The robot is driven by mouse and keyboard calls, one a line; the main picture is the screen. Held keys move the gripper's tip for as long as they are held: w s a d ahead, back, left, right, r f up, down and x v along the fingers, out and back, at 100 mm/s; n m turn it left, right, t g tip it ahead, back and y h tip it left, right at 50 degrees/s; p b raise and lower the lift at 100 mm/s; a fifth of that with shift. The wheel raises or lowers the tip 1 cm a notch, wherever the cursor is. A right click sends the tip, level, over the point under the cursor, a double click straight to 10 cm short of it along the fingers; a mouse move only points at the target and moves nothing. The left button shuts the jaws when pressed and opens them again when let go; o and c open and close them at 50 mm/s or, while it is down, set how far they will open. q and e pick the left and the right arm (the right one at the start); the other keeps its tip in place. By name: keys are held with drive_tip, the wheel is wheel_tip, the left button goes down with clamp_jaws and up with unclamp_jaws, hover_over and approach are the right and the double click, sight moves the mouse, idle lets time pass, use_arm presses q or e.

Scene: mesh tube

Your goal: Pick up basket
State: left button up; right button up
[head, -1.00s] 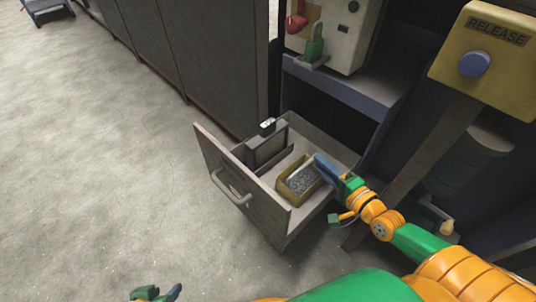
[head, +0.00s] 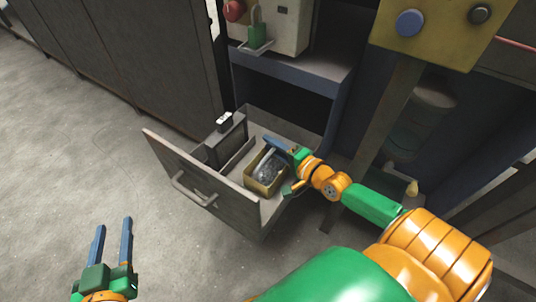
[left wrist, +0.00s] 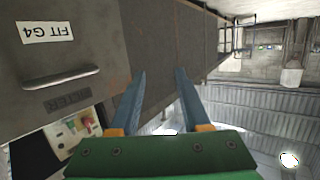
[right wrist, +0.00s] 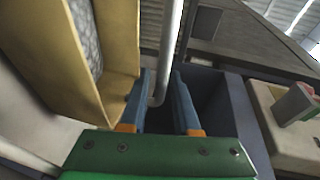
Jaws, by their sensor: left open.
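A small yellow-sided box (head: 262,186) stands in the open drawer and holds a grey mesh-patterned thing (head: 269,168), likely the basket. In the right wrist view the box wall (right wrist: 125,50) and the mesh (right wrist: 86,35) are at the left, cut off by the frame. My right gripper (head: 272,143) is over the box's back edge. Its fingers are apart, with a grey rod (right wrist: 168,55) seen between or beyond them; contact is unclear. My left gripper (head: 112,224) is open and empty, left of the drawer, and shows in the left wrist view (left wrist: 160,80).
The pulled-out drawer (head: 195,178) has a handle on its front and a dark upright case (head: 226,140) at its left inside. A yellow button panel (head: 430,30) on a post stands right of the drawer. The floor (head: 70,160) at the left is clear.

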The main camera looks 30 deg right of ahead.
drive_tip(key=shift+b+x, duration=0.35)
drive_tip(key=shift+x, duration=0.65)
use_arm(q)
wheel_tip(320, 180, up, 6)
drive_tip(key=d+t+h, duration=0.1)
drive_tip(key=t, duration=0.2)
drive_tip(key=shift+w+t, duration=0.3)
use_arm(e)
clamp_jaws()
